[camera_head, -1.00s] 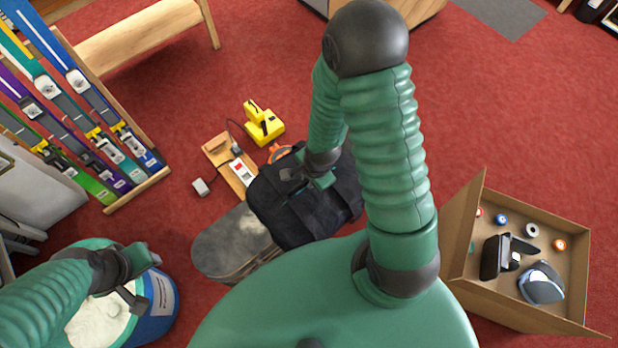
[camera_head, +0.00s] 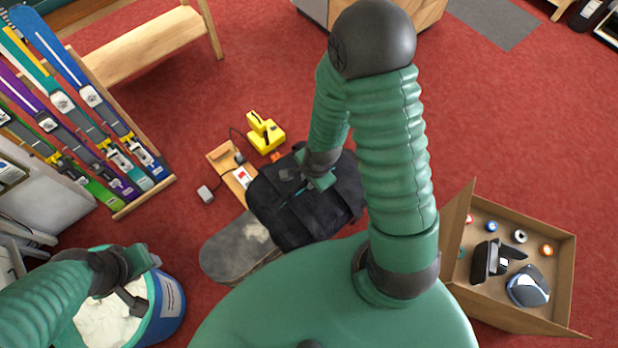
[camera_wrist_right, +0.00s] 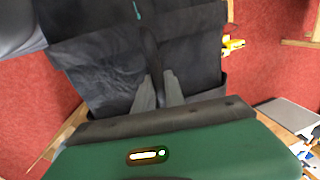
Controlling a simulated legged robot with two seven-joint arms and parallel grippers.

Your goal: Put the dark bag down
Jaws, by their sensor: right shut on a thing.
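The dark bag (camera_head: 290,215) is a black fabric bag with straps and pockets, in the middle of the head view. My right gripper (camera_head: 322,183) is shut on it at its upper middle. In the right wrist view the bag (camera_wrist_right: 95,70) fills the upper middle, with the two fingers of my right gripper (camera_wrist_right: 158,92) close together against its middle seam. The bag overlaps a grey skateboard deck (camera_head: 228,252) in the picture; I cannot tell whether it touches it. My left gripper (camera_head: 140,280) is over a blue bucket of white powder (camera_head: 172,312); its opening is unclear.
An open cardboard box (camera_head: 560,285) with several items stands right. Skis (camera_head: 75,115) lean on a rack at left. Red carpet (camera_head: 500,130) is clear at upper right.

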